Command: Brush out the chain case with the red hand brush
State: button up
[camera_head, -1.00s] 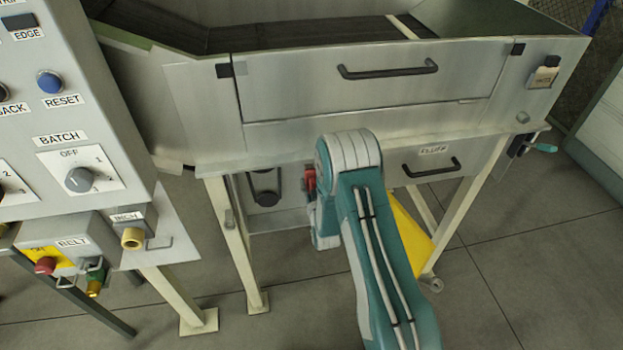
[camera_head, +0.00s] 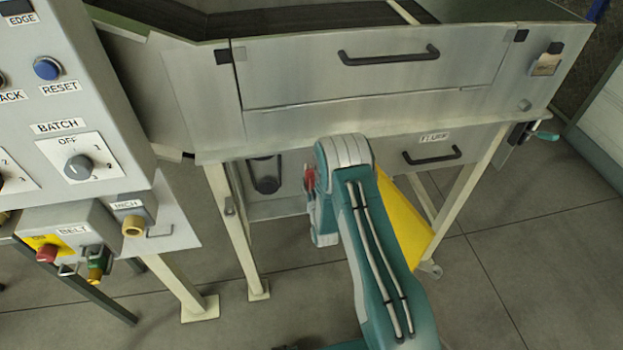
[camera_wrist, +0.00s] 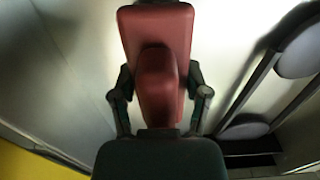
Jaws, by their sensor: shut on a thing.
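My gripper (camera_wrist: 160,100) is shut on the red hand brush (camera_wrist: 157,30), with a finger on each side of its handle. The brush reaches away from the gripper over a pale metal surface, and its bristles are hidden. In the head view only a small red part of the brush (camera_head: 310,180) shows, left of my arm. The chain case (camera_head: 265,178) is the open recess under the machine, with a dark chain loop inside. In the wrist view, round grey sprockets and dark chain runs (camera_wrist: 248,88) lie right of the brush. I cannot tell whether the brush touches the case.
The hopper with its handled front panel (camera_head: 375,75) overhangs the case. A pale leg (camera_head: 237,230) stands left of it. A yellow panel (camera_head: 408,215) is right of my arm. The control box (camera_head: 75,110) stands at the left. The floor in front is clear.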

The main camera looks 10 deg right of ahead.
jog(key=shift+f, duration=1.1)
jog(key=shift+w, duration=0.1)
jog(key=s, duration=0.6)
jog(key=shift+s, duration=0.1)
jog(key=shift+s, duration=1.45)
